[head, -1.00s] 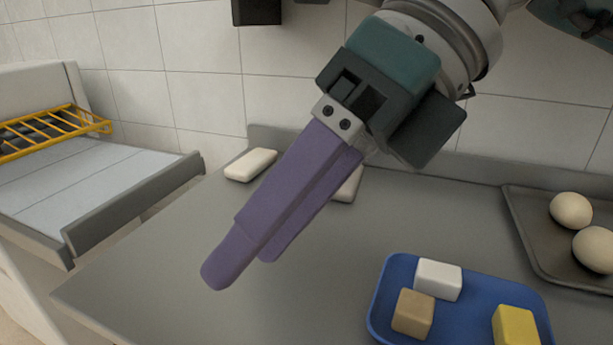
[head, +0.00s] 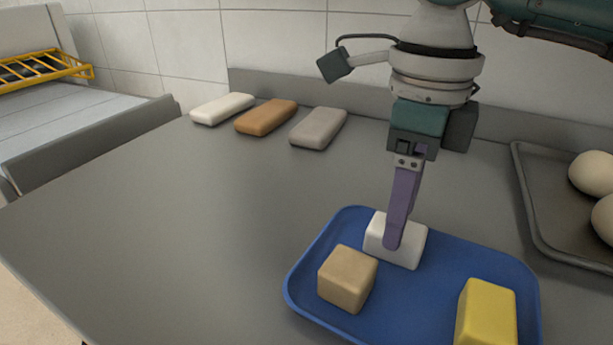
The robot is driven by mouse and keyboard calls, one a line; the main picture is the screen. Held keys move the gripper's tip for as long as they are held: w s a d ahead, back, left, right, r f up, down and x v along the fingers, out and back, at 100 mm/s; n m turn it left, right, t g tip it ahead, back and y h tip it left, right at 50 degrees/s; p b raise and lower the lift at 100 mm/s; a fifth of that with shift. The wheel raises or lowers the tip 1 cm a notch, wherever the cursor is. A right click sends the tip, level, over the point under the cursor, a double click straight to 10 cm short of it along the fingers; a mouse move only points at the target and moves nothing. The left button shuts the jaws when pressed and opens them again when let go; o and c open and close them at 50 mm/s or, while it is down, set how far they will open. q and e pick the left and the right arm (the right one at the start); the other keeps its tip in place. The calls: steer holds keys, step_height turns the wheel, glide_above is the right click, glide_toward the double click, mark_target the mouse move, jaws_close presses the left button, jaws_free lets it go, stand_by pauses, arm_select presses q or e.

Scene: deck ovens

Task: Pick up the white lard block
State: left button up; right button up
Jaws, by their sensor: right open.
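The white lard block (head: 412,247) sits at the back of the blue tray (head: 446,270), between a tan block (head: 347,278) and a yellow block (head: 487,316). My right gripper (head: 393,243) points down at the white block, with purple fingers. The near finger covers part of the block's front left face. The other finger is hidden behind it, so I cannot tell whether the fingers touch the block. The gripper is open. My left gripper is not in view.
White, orange-brown and grey bars (head: 318,128) lie in a row along the back of the counter (head: 190,220). A dark baking tray (head: 540,215) with round dough pieces stands at the right. The counter's left part is clear.

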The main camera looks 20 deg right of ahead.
step_height(320, 180, down, 2)
steer(key=shift+f, duration=0.15)
jaws_close()
stand_by(0.4)
